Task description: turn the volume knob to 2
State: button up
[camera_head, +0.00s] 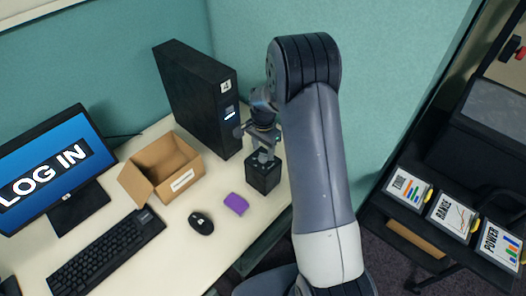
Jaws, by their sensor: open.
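A small black box (263,177) stands at the right edge of the desk, in front of the black computer tower. My gripper (264,156) is at the top of this box, pointing down, with its jaws open. No volume knob can be made out clearly; the gripper covers much of the box's top. No number or dial mark is readable there. I cannot tell whether the fingers touch anything.
The black tower (198,95), labelled 4, stands close behind my gripper. An open cardboard box (163,167), a purple block (236,204), a mouse (201,223), a keyboard (108,253) and a LOG IN monitor (46,172) occupy the desk. Teal partitions (390,60) rise behind.

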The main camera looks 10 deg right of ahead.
aim_at(263, 156)
jog(key=shift+f, duration=1.5)
jog(key=shift+c, duration=0.5)
jog(key=c, duration=0.9)
